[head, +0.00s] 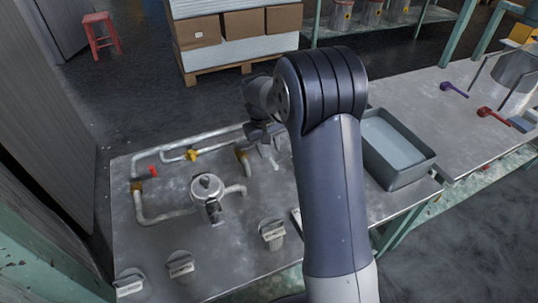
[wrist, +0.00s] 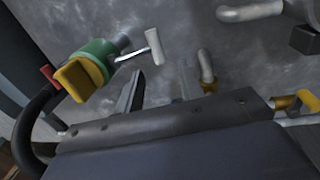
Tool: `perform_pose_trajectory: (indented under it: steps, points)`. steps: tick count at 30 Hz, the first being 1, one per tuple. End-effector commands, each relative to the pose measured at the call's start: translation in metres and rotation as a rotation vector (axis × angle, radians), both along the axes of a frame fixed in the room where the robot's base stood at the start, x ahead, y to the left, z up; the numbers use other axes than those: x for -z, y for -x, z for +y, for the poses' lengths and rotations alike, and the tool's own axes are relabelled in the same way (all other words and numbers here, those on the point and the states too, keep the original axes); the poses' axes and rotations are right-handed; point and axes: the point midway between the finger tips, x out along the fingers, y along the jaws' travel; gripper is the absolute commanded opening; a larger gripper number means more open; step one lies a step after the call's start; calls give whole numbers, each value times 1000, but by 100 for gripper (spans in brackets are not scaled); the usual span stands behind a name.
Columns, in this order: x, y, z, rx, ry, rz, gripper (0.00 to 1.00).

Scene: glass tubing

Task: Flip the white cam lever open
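The white cam lever (wrist: 154,46) shows in the wrist view as a white grip on a thin bent metal rod. The rod meets a coupling with a green ring (wrist: 95,54) and a yellow block (wrist: 78,79). In the head view a small whitish piece (head: 274,162) beside my gripper (head: 264,133) may be this lever; it is too small to tell. My gripper (wrist: 134,82) also shows in the wrist view as a dark finger below the lever, apart from it in the picture. The second finger is not clear, and my arm hides much of the gripper in the head view.
Glass tubing with a red handle (head: 153,172), a yellow valve (head: 192,155) and a round metal vessel (head: 207,187) covers the bench's left part. A grey tray (head: 425,158) stands right of my arm.

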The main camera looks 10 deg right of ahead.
Motion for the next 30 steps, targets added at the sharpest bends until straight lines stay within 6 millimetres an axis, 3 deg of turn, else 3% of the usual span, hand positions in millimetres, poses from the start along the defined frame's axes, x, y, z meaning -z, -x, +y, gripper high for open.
perform_pose_trajectory:
  steps: [6,18,30]
  points:
    - [28,0,-4,0,0,1,36]
    - [34,-1,-5,0,0,-1,35]
    - [34,-1,-5,0,0,-2,3]
